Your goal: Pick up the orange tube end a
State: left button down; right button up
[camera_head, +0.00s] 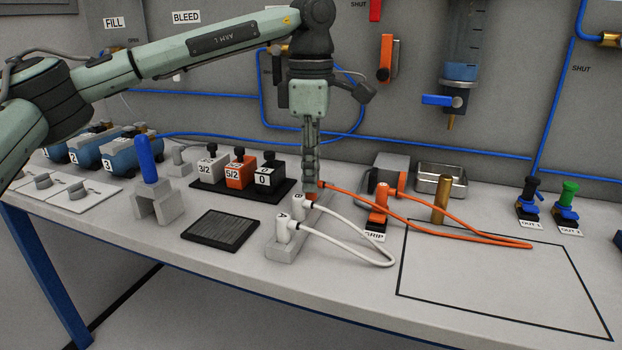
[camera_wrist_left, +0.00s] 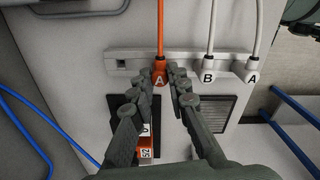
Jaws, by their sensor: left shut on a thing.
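The orange tube end A (camera_wrist_left: 160,72) has a white letter A on it, and its orange tube runs up the left wrist view. My left gripper (camera_wrist_left: 161,78) has one finger on each side of it and is shut on it. In the head view, my left gripper (camera_head: 311,186) points down at the far end of the pale holder rail (camera_head: 283,252), mostly hiding the orange end. In the left wrist view the end is at the holder rail (camera_wrist_left: 128,54); whether it is still seated cannot be told. My right gripper is not in view.
White tube ends A (camera_head: 284,229) and B (camera_head: 299,205) stand on the rail close by. A three-valve block (camera_head: 238,175) stands left of the gripper. The orange tube (camera_head: 470,231) loops right over a black outlined area (camera_head: 500,290), which is otherwise clear.

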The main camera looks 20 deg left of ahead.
pick_arm(q)
notch_tip(320, 180, up, 4)
jog(key=shift+s+a+f, duration=0.1)
jog(key=shift+a+f, duration=0.05)
jog(key=s+a+r, duration=0.6)
jog(key=s+a, duration=0.2)
jog(key=shift+r, duration=0.35)
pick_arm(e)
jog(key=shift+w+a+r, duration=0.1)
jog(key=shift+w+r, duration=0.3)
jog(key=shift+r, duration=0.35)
pick_arm(q)
jog(key=shift+w+d, duration=0.1)
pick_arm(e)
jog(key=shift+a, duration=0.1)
